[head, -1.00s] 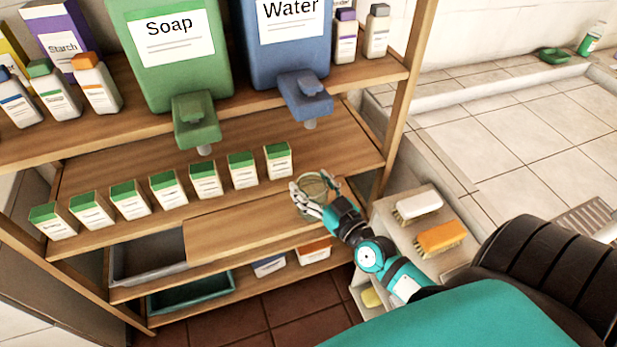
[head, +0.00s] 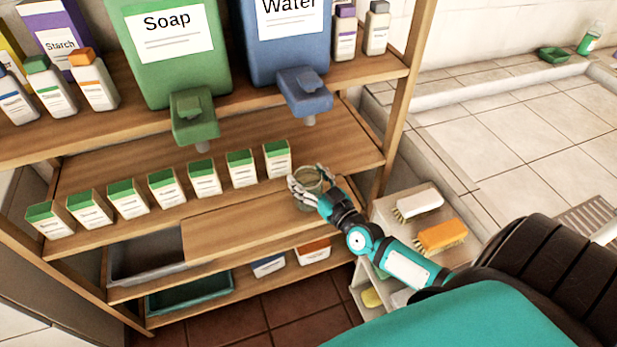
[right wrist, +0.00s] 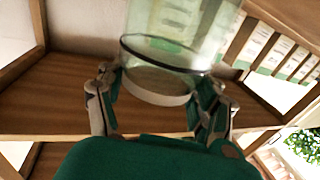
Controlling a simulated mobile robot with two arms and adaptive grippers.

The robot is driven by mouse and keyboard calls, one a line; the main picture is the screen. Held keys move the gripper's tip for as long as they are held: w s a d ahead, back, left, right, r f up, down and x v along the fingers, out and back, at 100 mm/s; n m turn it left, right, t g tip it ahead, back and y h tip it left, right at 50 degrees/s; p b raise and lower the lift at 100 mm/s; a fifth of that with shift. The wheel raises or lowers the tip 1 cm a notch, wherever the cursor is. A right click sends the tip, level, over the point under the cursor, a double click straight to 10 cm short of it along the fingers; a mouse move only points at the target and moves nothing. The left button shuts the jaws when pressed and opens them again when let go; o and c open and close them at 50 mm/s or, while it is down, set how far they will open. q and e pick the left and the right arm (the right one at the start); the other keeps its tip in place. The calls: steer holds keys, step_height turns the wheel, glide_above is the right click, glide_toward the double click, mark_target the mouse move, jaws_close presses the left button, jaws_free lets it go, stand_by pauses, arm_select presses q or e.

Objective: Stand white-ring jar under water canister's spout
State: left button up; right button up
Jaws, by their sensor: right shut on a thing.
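The clear glass jar (head: 312,176) with a white ring at its base is in my right gripper (head: 306,188). In the right wrist view the jar (right wrist: 158,88) stands between the two fingers of the right gripper (right wrist: 160,100), which are shut on it. In the head view the jar is at the front of the middle shelf, below the blue water canister (head: 288,50) and its spout (head: 309,119). I cannot tell whether the jar touches the shelf. My left gripper is not in view.
The green soap canister (head: 170,60) stands left of the water canister. Several green-topped boxes (head: 205,178) line the middle shelf to the left of the jar. A wooden post (head: 400,100) bounds the shelf on the right. Brushes (head: 440,236) lie on a stand to the right.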

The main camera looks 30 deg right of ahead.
steer(key=o, duration=1.3)
steer(key=shift+f, duration=0.1)
steer(key=shift+o, duration=0.2)
steer(key=s+b, duration=0.1)
steer(key=s, duration=1.1)
steer(key=shift+d, duration=0.15)
steer(key=s+a+f+g, duration=0.1)
steer(key=s+f+g, duration=0.35)
steer(key=f, duration=1.05)
steer(key=s+f+g, duration=0.4)
steer(key=s+f, duration=0.1)
steer(key=f, duration=1)
steer(key=s+a+f+n+g, duration=0.1)
steer(key=s+a+f+g, duration=0.3)
steer(key=s+f, duration=0.4)
steer(key=s+a+f+n+g, duration=0.1)
steer(key=s+a+f+g, duration=0.3)
steer(key=s+f, duration=0.5)
steer(key=s, duration=0.5)
steer(key=shift+s+f, duration=0.25)
steer(key=shift+s, duration=0.1)
